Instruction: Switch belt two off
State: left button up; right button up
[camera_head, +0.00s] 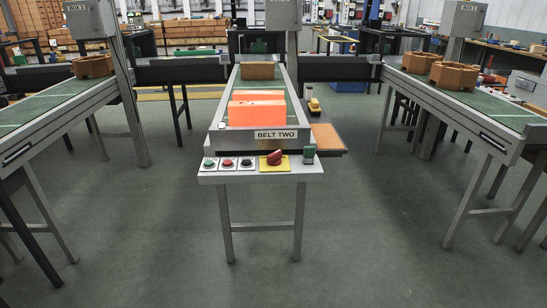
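Below the sign a grey control shelf (260,178) sticks out. On it, from left to right, are a green button (209,163), a red button (227,163), a black button (247,163) and a red rotary switch (274,157) on a yellow plate. A small green-topped block (308,151) is at the shelf's right end. Orange bricks (256,112) stand on the belt near its front. Neither of my grippers is in view.
A left belt (40,105) and a right belt (440,95) carry brown blocks. Grey posts with boxes stand beside the belts. An orange-brown board (327,138) juts out right of belt two. The floor (270,280) before the shelf is clear.

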aim_at(274, 159)
jog(key=z, duration=0.45)
jog(key=i, duration=1.05)
jog(key=u, duration=0.45)
